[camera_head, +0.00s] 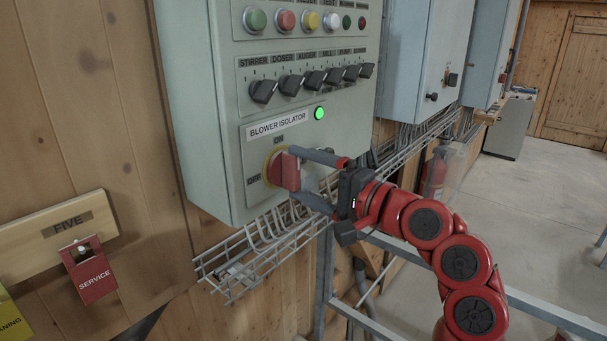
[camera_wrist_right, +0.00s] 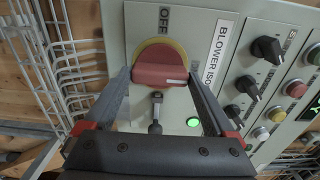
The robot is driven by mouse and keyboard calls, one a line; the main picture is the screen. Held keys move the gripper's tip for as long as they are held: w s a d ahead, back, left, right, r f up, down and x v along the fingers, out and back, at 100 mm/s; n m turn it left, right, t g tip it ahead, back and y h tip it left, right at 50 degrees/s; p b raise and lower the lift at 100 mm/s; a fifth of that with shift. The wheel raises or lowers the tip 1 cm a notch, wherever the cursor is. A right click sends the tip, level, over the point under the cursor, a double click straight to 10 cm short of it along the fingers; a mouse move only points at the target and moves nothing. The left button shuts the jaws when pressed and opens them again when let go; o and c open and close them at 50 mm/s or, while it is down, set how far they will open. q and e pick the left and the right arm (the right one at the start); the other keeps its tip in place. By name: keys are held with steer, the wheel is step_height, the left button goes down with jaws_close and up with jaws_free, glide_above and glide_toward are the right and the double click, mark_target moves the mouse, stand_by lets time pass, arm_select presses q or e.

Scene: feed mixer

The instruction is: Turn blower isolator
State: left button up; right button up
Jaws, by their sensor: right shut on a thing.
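The blower isolator is a red rotary handle (camera_head: 283,172) on a yellow disc, low on the grey control cabinet, below the BLOWER ISOLATOR label (camera_head: 277,124). ON is printed above it and OFF to its left. The handle stands roughly upright in the head view, along the ON direction. In the wrist view the handle (camera_wrist_right: 160,72) lies across the picture, with a white mark at its right end. My right gripper (camera_head: 293,171) is shut on the handle, one finger at each end. My left gripper is not in view.
A green lamp (camera_head: 319,113) glows right of the label. Black selector knobs (camera_head: 291,85) and coloured buttons (camera_head: 285,20) sit above. A wire cable tray (camera_head: 262,248) runs below the cabinet. A red SERVICE tag (camera_head: 91,271) hangs at left. Open floor lies right.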

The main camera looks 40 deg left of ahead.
steer(key=o, duration=1.1)
steer(key=shift+c, duration=0.2)
steer(key=shift+d, duration=0.1)
steer(key=shift+d, duration=0.3)
steer(key=s+d+b, duration=0.1)
steer(key=d+b, duration=0.3)
steer(key=d, duration=1.2)
steer(key=shift+s+d+b, duration=0.15)
steer(key=shift+d+b, duration=0.15)
steer(key=shift+b, duration=0.05)
